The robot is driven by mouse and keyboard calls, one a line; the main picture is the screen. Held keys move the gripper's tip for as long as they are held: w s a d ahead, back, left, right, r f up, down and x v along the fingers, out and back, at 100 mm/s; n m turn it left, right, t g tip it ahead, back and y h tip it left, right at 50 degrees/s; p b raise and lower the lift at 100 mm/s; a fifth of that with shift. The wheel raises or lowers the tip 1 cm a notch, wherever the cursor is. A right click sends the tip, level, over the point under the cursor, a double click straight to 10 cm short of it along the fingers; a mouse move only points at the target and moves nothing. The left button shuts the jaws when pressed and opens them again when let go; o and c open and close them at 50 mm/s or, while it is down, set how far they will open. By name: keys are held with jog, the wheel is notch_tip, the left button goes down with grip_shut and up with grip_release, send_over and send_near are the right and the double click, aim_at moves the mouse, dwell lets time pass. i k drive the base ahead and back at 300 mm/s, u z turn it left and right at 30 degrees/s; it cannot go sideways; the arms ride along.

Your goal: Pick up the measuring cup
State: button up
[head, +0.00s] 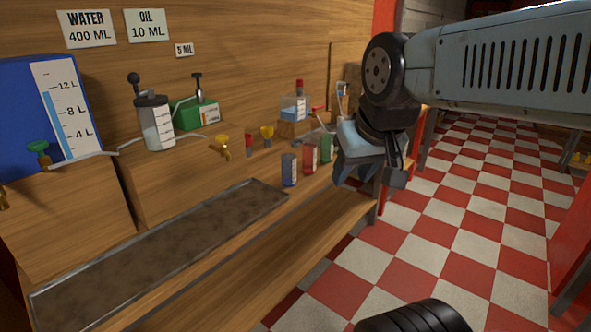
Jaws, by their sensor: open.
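No thing in the head view is plainly a measuring cup. A clear jar with graduation marks and a dark pump top (155,125) stands on the wooden counter at the left. Small blue (289,170), red (310,158) and green (326,148) cups or cans with pale marks stand in a row near the bench's front edge; I cannot tell if one is the measuring cup. My gripper (368,181) is open, pointing down at the right end of the bench, right of these cups. It appears empty and hides part of the bench behind it.
A long metal tray (165,240) lies along the bench front. A blue water tank (25,115), a green oil can (196,114) and a clear container with blue markings (295,108) stand behind. The checkered floor (465,215) at the right is mostly open.

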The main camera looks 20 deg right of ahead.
aim_at(288, 161)
jog(key=z, duration=0.15)
jog(key=i, duration=1)
jog(key=u, duration=0.1)
